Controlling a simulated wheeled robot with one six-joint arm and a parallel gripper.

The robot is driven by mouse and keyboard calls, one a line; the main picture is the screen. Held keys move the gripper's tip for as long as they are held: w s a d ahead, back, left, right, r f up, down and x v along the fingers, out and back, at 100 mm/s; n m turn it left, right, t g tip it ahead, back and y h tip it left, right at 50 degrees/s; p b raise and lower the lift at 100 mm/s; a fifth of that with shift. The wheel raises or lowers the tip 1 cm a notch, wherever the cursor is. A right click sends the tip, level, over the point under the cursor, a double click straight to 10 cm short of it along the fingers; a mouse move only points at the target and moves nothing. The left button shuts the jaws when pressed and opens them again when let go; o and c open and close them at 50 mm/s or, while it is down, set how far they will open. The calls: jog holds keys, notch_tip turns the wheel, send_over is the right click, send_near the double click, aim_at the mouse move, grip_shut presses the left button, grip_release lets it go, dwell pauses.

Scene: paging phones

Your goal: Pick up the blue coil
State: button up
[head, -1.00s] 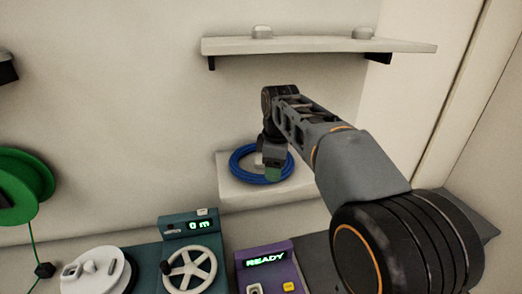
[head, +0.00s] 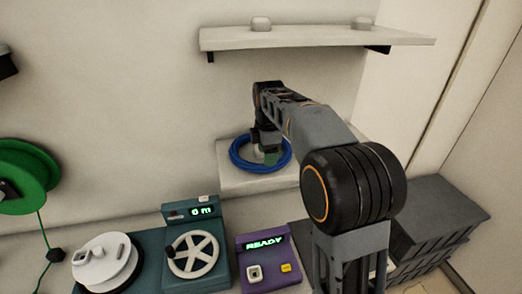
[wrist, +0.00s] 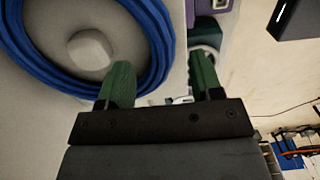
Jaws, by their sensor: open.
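The blue coil (head: 238,165) lies flat on a pale ledge (head: 230,183) below the wall shelf. In the wrist view the coil (wrist: 62,78) fills the upper left, around a pale rounded knob (wrist: 89,50). In the wrist view my gripper (wrist: 160,78) is open, with two green fingers. The left finger overlaps the coil's right edge in the picture; the right finger is clear of it. I cannot tell whether they touch.
A purple READY box (head: 262,262), a teal counter with a white handwheel (head: 193,254) and a white reel (head: 103,262) stand in front. A green spool (head: 28,170) hangs at left. Dark crates (head: 435,222) stand at right. A shelf (head: 310,39) is above.

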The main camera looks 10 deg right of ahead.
jog(key=shift+f+p, duration=0.6)
jog(key=shift+f, duration=1.8)
jog(key=shift+w, duration=0.1)
grip_shut()
